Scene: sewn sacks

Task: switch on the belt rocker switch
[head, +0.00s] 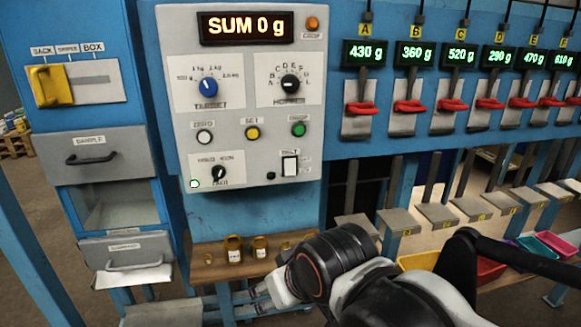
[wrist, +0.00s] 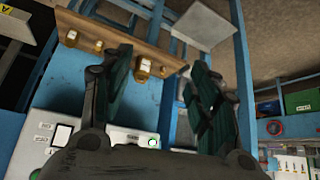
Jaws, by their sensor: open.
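The rocker switch (head: 290,165) is a small white rocker in a dark frame, low on the right of the grey control panel (head: 240,110). Its label is too small to read, and I cannot tell which way it is tipped. A white rocker in a dark frame also shows on the panel at the lower left of the wrist view (wrist: 62,135). My gripper (wrist: 160,75) is open and empty, with its two dark green fingers apart, and touches nothing that I can see.
A wooden shelf (head: 215,268) with small amber jars (head: 233,248) lies below the panel. Knobs and coloured buttons surround the switch. A row of red levers (head: 362,108) under weight displays is at right. Drawers (head: 95,158) stand at left.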

